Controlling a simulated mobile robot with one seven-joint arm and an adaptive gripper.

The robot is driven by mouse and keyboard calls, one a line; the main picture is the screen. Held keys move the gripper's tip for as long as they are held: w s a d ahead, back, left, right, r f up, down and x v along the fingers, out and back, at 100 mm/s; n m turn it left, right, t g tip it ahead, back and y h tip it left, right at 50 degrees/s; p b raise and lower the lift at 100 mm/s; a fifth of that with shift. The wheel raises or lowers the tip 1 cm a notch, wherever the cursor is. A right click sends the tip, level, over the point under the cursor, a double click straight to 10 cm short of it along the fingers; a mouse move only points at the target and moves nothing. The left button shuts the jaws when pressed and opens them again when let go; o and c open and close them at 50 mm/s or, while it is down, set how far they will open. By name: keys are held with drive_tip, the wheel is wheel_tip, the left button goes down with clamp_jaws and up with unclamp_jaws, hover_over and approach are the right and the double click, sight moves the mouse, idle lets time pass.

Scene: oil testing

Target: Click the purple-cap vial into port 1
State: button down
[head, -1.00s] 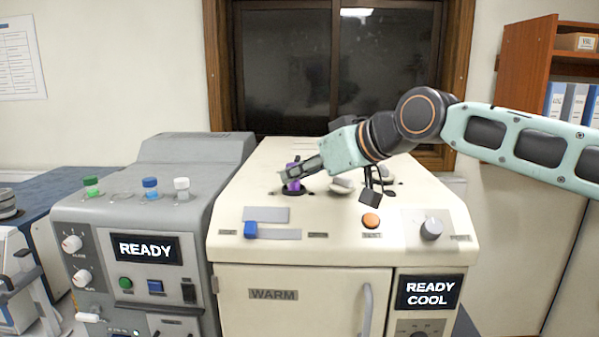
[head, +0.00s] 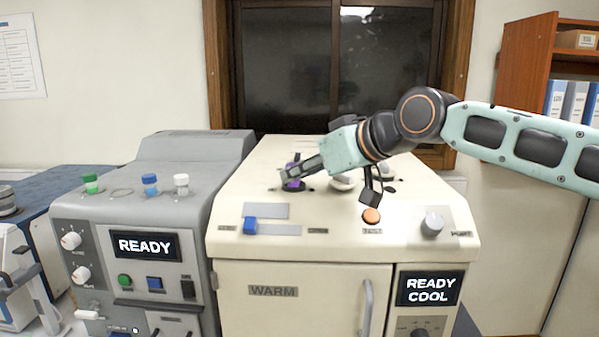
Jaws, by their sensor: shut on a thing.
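The purple-cap vial (head: 292,185) is at a dark round port (head: 278,189) on the sloped top of the cream machine (head: 330,211). Only its purple upper part shows, and whether it is seated cannot be told. My gripper (head: 293,172) reaches in from the right and is shut on the vial, its fingers partly covering it. I cannot read a port number there.
The grey machine (head: 140,205) at left carries green-cap (head: 90,183), blue-cap (head: 150,184) and white-cap (head: 181,184) vials beside an empty ring (head: 122,192).

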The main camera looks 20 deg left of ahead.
drive_tip(key=shift+f, duration=0.15)
drive_tip(key=c, duration=1.6)
unclamp_jaws()
drive_tip(key=v, duration=1.2)
drive_tip(key=s+d+f+m+t+h+p, duration=0.25)
drive_tip(key=s+d+f+m+h, duration=0.2)
drive_tip(key=s+d, duration=0.55)
drive_tip(key=s+d+f+m+g+h+p, duration=0.1)
drive_tip(key=s+d+f+m+h, duration=0.1)
drive_tip(key=d+f, duration=0.2)
drive_tip(key=s+d+f+m+g+h+p, duration=0.1)
drive_tip(key=s+d+f+m+h, duration=0.1)
drive_tip(key=f, duration=0.5)
drive_tip(key=s+d+f+m+g+h+p, duration=0.1)
drive_tip(key=s+d+f+m+h, duration=0.1)
drive_tip(key=d+f, duration=0.3)
drive_tip(key=shift+s+d+f+m, duration=0.15)
drive_tip(key=shift+s+d+m, duration=0.15)
drive_tip(key=shift+s, duration=0.15)
drive_tip(key=shift+s+d+f+m, duration=0.15)
drive_tip(key=shift+s+d+m, duration=0.1)
drive_tip(key=shift+s, duration=0.2)
